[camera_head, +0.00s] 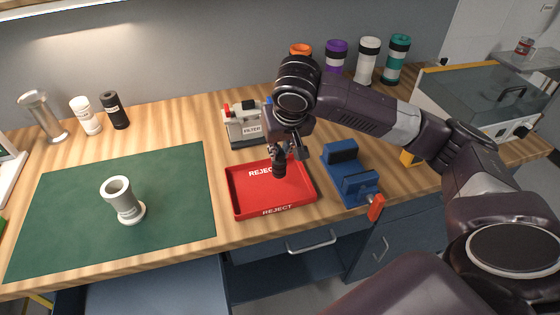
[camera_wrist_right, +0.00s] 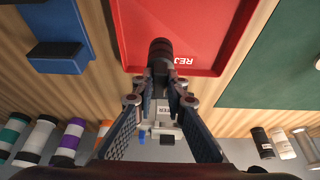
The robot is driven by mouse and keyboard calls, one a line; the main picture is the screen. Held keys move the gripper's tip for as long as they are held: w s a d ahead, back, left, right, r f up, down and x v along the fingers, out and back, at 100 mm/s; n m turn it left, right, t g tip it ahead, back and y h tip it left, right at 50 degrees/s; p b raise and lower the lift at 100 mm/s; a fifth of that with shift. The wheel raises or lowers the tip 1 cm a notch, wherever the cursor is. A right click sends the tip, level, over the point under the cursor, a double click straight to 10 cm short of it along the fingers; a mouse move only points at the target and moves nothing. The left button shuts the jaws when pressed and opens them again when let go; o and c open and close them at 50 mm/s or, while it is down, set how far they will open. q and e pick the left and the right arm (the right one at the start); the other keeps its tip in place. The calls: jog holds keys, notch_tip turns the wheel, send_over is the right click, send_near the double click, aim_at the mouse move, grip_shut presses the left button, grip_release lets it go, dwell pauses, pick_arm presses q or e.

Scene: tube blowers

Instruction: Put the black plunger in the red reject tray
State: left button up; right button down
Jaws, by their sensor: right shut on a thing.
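The black plunger (camera_wrist_right: 160,55) is between the fingers of my right gripper (camera_wrist_right: 161,80) in the right wrist view. In the head view my right gripper (camera_head: 279,150) is shut on the plunger (camera_head: 279,168), which hangs upright over the red reject tray (camera_head: 240,206). The red tray also fills the upper middle of the right wrist view (camera_wrist_right: 215,30). I cannot tell whether the plunger's lower end touches the tray floor. No other thing shows in the tray. My left gripper is not in view.
A filter unit (camera_head: 243,126) stands behind the tray and a blue vise (camera_head: 350,178) with a red handle stands close to its right. A green mat (camera_head: 70,220) with a white tube part (camera_head: 122,199) lies to the left. Several coloured cylinders (camera_head: 367,60) stand at the back.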

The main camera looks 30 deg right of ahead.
aim_at(281, 160)
notch_tip(281, 160, down, 4)
jog(key=shift+r, duration=0.15)
jog(key=shift+f, duration=0.25)
jog(key=c, duration=1.9)
grip_release()
jog(key=shift+c, duration=0.2)
jog(key=shift+r, duration=0.15)
jog(key=v, duration=1.2)
